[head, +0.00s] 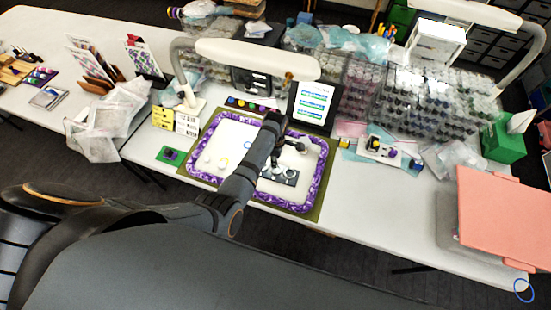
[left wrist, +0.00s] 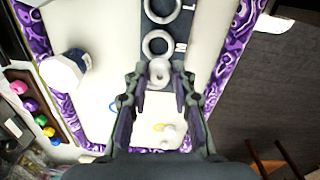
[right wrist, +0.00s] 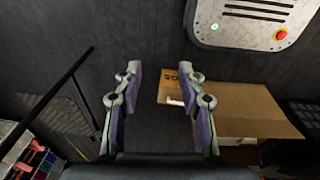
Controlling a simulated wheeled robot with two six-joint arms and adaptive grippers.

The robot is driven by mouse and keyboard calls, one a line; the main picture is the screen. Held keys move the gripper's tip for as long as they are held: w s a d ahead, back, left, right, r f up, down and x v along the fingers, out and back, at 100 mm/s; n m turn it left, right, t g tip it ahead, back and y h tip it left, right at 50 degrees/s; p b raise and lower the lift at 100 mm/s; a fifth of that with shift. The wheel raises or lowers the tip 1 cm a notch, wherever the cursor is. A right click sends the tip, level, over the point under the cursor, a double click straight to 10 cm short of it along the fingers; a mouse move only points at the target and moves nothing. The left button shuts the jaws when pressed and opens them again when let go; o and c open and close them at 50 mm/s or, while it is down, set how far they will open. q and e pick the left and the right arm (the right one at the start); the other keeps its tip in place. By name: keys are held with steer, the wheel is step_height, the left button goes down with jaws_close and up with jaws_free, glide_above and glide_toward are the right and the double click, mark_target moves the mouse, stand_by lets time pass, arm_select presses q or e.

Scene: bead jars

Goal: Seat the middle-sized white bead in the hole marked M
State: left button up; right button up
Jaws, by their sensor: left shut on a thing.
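My left gripper (left wrist: 160,76) is shut on a white bead (left wrist: 159,73) at its fingertips. I cannot tell whether the held bead touches the board. My right gripper (right wrist: 163,75) is open and empty, above the floor.
A purple-bordered mat (head: 310,192) lies on the white table. A white jar (left wrist: 65,72) stands on it. A screen (head: 313,103) stands behind; a cardboard box (right wrist: 240,108) is on the floor.

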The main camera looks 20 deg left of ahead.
arm_select(q)
steer(key=shift+w+d+f+b, duration=0.1)
steer(key=shift+d+f+b, duration=0.1)
steer(key=shift+f+b, duration=0.7)
step_height(320, 180, down, 2)
steer(key=shift+f+b, duration=0.15)
steer(key=shift+b, duration=0.45)
arm_select(e)
steer(key=f, duration=0.2)
steer(key=d+f, duration=0.1)
steer(key=shift+w+f, duration=0.15)
steer(key=shift+f, duration=0.2)
steer(key=shift+a, duration=0.1)
arm_select(q)
steer(key=shift+p, duration=0.3)
arm_select(e)
steer(key=shift+a+r, duration=0.15)
steer(key=shift+r, duration=0.1)
arm_select(q)
steer(key=shift+f, duration=0.1)
arm_select(e)
steer(key=shift+w+d+r, duration=0.1)
steer(key=shift+w+d, duration=0.05)
steer(key=shift+d, duration=0.15)
arm_select(q)
steer(key=shift+f, duration=0.35)
arm_select(e)
steer(key=shift+a+f, duration=0.2)
